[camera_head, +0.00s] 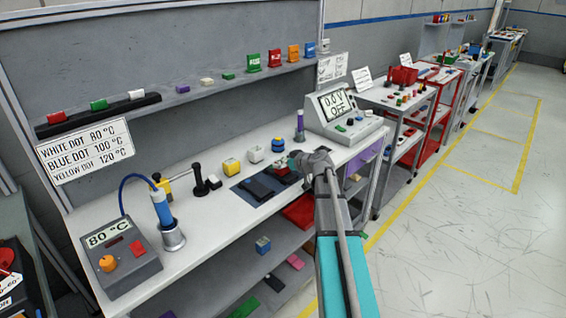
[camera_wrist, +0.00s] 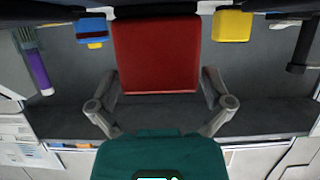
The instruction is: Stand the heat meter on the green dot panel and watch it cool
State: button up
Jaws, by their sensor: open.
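My gripper (camera_head: 296,162) is over the back half of the bench, just right of the dark mat. In the wrist view its two fingers are spread apart (camera_wrist: 160,95). A red block face (camera_wrist: 156,55) lies between and beyond the fingertips. I cannot tell whether they touch it. A dark green body (camera_wrist: 160,155) with a sliver of lit display fills the bottom centre of that view, close to the camera. It may be the heat meter; I cannot tell. I cannot make out a green dot on any panel. Dark panels (camera_head: 258,187) lie on the mat.
A heater unit (camera_head: 122,258) reading 80 °C and a blue-handled iron in its stand (camera_head: 172,235) are at left. A meter (camera_head: 343,120) reading 0.0 V OFF is at right.

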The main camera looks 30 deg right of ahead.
jog(key=shift+r, duration=0.2)
jog(key=p+v, duration=0.5)
jog(key=v, duration=0.7)
dwell(0.4)
